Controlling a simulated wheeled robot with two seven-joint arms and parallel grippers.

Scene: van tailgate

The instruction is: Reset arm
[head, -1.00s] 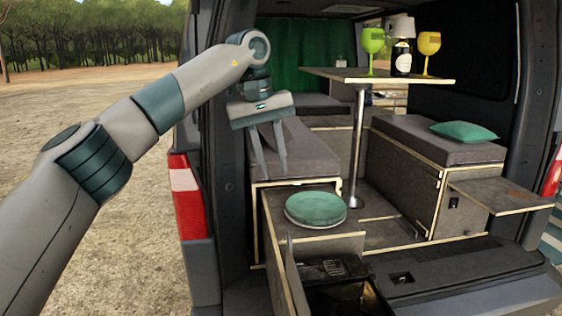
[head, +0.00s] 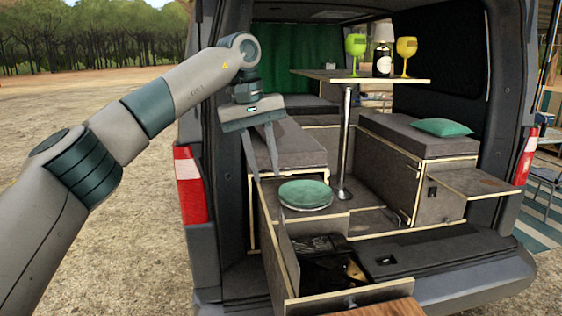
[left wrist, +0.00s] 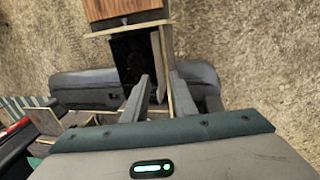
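My left arm comes in from the left of the head view, and its gripper (head: 267,173) points down at the van's open rear. The fingers are apart with nothing between them. In this view they show in front of the left bench, a little left of and above the green plates. In the left wrist view the two spread fingers (left wrist: 160,86) also show empty, with a dark open drawer (left wrist: 127,58) beyond them. My right gripper is in neither view.
Green plates (head: 305,194) sit on the counter at the left. An open drawer (head: 330,262) juts out below. A table (head: 350,76) holds two goblets (head: 356,45) (head: 406,48) and a bottle (head: 383,60). A green cushion (head: 441,127) lies on the right bench. Open ground lies left.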

